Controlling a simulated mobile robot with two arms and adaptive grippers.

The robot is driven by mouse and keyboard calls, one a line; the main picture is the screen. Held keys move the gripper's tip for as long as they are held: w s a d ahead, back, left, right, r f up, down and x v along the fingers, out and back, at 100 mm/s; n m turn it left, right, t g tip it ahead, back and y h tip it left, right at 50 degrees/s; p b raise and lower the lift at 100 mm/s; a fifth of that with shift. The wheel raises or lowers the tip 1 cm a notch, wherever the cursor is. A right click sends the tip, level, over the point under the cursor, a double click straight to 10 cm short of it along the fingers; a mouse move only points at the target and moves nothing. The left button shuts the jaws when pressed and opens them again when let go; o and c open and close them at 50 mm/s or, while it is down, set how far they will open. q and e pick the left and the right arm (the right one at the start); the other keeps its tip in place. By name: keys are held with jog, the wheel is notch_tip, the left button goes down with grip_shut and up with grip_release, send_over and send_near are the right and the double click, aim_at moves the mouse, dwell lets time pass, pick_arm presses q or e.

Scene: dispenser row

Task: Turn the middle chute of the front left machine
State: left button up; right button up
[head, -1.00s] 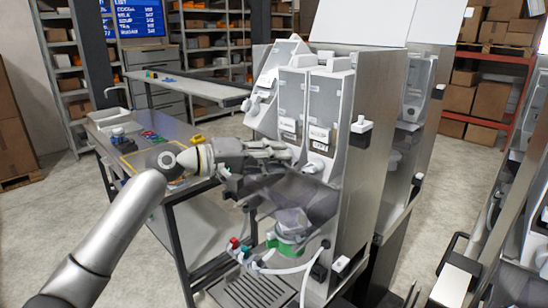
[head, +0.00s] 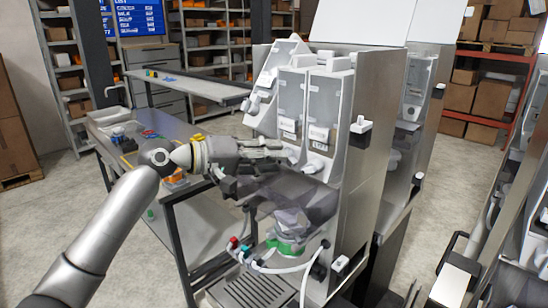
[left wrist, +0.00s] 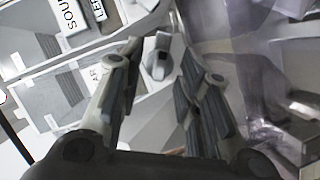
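The front left machine (head: 358,190) is a steel dispenser with clear-fronted hoppers and white chutes below them. Its middle chute (head: 293,154) shows beside my left fingertips in the head view, partly covered by them. My left gripper (head: 278,150) reaches in from the left, level with the chutes. In the left wrist view, my left gripper (left wrist: 160,66) has its fingers apart. A white chute with a grey spout (left wrist: 158,58) sits between and beyond the fingertips; contact cannot be told. Labels on the machine are only partly readable. My right gripper is not in view.
A translucent dark cover (head: 300,195) and a green-based container (head: 284,246) are below my left gripper. Hoses and a drip grate (head: 248,292) are lower. A steel work table (head: 120,130) with small items stands left. Another dispenser (head: 418,90) stands behind right.

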pick_arm(q)
jog(key=v, duration=1)
jog(key=shift+s+a, duration=0.2)
jog(key=shift+a, duration=0.15)
